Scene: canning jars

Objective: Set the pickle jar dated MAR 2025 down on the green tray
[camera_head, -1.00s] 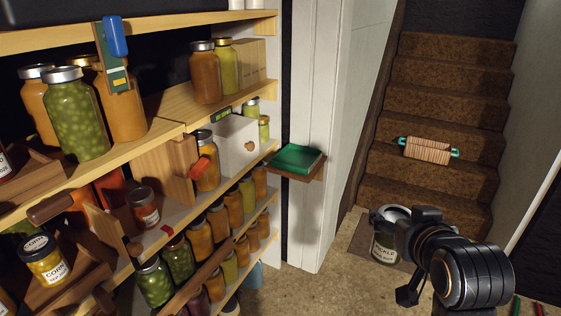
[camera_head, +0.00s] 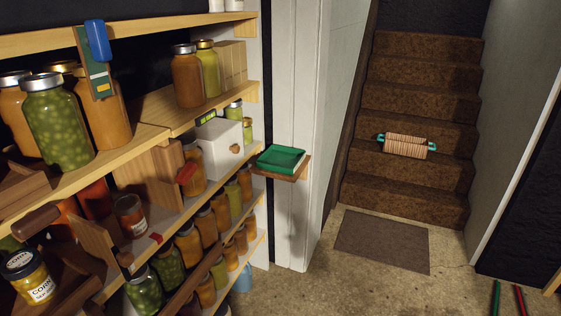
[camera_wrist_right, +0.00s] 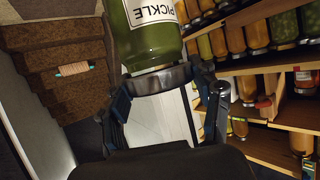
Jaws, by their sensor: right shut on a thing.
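The green tray (camera_head: 279,168) sits on a small wooden ledge beside the white post, and I see nothing standing in it. My right gripper (camera_wrist_right: 162,84) shows only in the right wrist view. It is shut on the lid end of the pickle jar (camera_wrist_right: 153,47), a glass jar with green contents and a white label. The label reads PICKLE, upside down in that view; no date is readable. The jar is clear of the shelves, and its far end is cut off by the frame. My left gripper is in neither view.
Shelves full of jars (camera_head: 66,120) fill the left side. A small wooden ledge (camera_head: 290,178) juts out under the tray. A brown mat (camera_head: 383,240) lies on open floor at the stairs' foot.

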